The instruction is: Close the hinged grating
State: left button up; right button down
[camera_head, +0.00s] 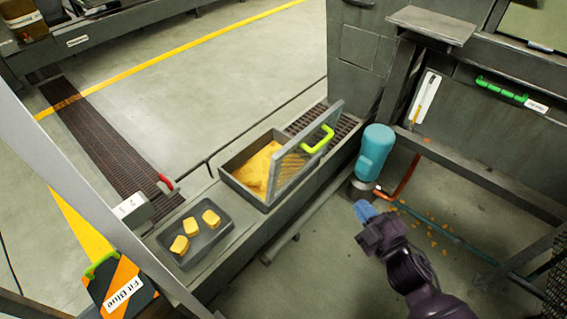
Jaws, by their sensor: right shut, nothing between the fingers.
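The hinged grating (293,172) stands raised and tilted over a grey bin (243,186) set in the long low grey channel. A bright green handle (318,140) sits on its upper part. Yellow-orange material (258,166) shows inside the bin. My right gripper (364,209) is shut and empty, to the right of the grating and clear of it, over the floor. My left gripper does not show in this view.
A grey tray (196,260) with yellow blocks lies left of the bin. A red-handled lever (168,184) rises nearby. A dark bench frame (485,175) is at the right. Orange crumbs lie on the floor.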

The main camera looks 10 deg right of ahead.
jog(key=w+a+f+n+g+y+b, duration=0.2)
jog(key=w+a+f+n+y+b, duration=0.25)
jog(key=w+n+y, duration=0.4)
jog(key=n+b, duration=0.1)
jog(key=n, duration=0.2)
send_near(279, 158)
jog(key=shift+h, duration=0.35)
jog(key=x, duration=0.6)
jog(key=shift+r, duration=0.15)
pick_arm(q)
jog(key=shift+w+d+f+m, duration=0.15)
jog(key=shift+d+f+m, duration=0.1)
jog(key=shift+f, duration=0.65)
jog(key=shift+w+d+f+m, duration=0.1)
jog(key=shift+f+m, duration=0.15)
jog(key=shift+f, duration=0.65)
pick_arm(e)
jog(key=shift+w+a+r, duration=0.15)
jog(key=shift+w+a, duration=0.3)
jog(key=shift+w, duration=0.05)
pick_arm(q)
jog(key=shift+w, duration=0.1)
pick_arm(e)
jog(key=shift+r, duration=0.1)
